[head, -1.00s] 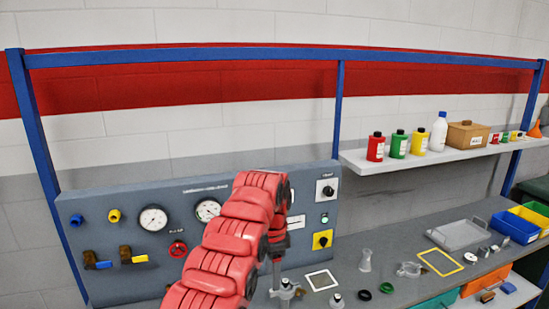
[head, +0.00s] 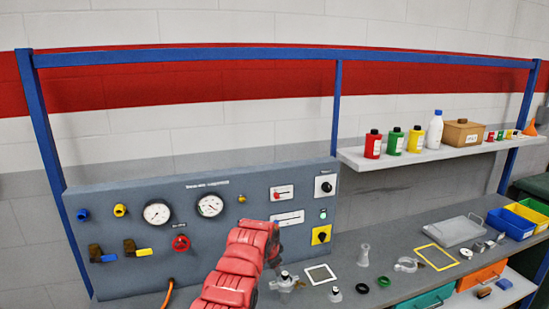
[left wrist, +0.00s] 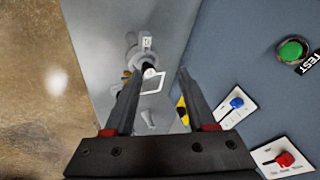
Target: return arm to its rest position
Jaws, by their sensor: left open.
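My left arm (head: 240,262), with red covers, rises from the bottom centre of the head view in front of the control panel (head: 120,218). Its gripper is mostly hidden behind the arm there. In the left wrist view my left gripper (left wrist: 161,72) has its two dark fingers spread apart with nothing between them. Beyond the fingertips are a metal fitting (left wrist: 138,55) and a white-framed plate (left wrist: 152,85) on the bench. The panel face with a green button (left wrist: 290,51) lies to the right of the fingers. My right gripper is not in view.
The panel carries gauges (head: 157,213), valves and switches close to the arm. Glassware and small parts lie on the bench (head: 410,260) to the right. A shelf (head: 400,158) with bottles is above. Blue frame posts (head: 336,115) stand behind.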

